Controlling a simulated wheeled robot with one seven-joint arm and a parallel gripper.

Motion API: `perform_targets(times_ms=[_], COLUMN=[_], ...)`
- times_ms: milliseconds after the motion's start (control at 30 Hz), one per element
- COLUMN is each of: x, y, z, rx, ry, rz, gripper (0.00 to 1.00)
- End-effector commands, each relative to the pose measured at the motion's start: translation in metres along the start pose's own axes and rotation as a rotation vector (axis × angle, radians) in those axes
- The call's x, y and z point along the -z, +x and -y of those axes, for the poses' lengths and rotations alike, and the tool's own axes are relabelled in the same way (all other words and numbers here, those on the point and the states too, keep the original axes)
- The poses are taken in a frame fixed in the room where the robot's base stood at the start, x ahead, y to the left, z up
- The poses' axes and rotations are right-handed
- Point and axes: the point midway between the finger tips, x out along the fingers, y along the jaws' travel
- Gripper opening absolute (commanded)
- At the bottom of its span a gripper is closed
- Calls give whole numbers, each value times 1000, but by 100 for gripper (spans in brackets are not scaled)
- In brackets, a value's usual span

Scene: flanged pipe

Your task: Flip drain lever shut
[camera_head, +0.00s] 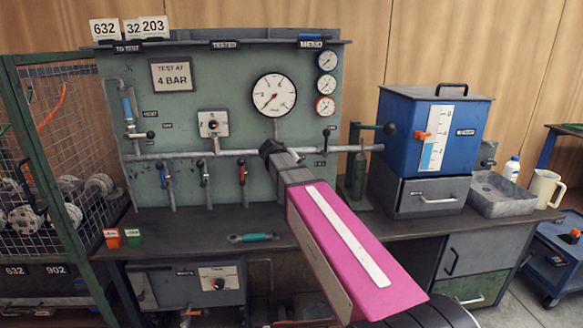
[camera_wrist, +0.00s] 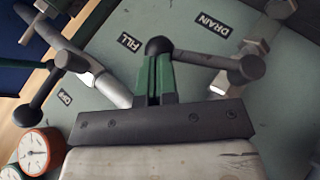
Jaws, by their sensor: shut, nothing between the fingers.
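In the wrist view, a lever (camera_wrist: 205,59) with a black ball end runs from a dark hub at the right to my fingertips. The DRAIN label (camera_wrist: 214,25) is on the panel just above this lever. My gripper (camera_wrist: 157,68) has its green fingers together with nothing between them. The ball is right at the fingertips; I cannot tell whether they touch. In the head view my gripper (camera_head: 271,149) is in front of the panel's horizontal pipe, and the arm hides the area behind it.
A FILL label (camera_wrist: 130,42) is near the fingertips. Another black ball lever (camera_wrist: 47,86) stands to the left, above a red-rimmed gauge (camera_wrist: 40,151). In the head view, a blue tank (camera_head: 405,135) stands right of the panel, and a teal-handled tool (camera_head: 255,238) lies on the bench.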

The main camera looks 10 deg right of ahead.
Motion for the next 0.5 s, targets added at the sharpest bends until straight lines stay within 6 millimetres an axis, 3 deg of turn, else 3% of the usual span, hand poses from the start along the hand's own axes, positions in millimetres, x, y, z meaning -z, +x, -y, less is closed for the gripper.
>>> perform_targets(times_ms=[300, 500], x=[-11, -14], y=[20, 27], z=[0, 4], rx=[219, 268], ry=[117, 140], rz=[2, 0], gripper=[0, 0])
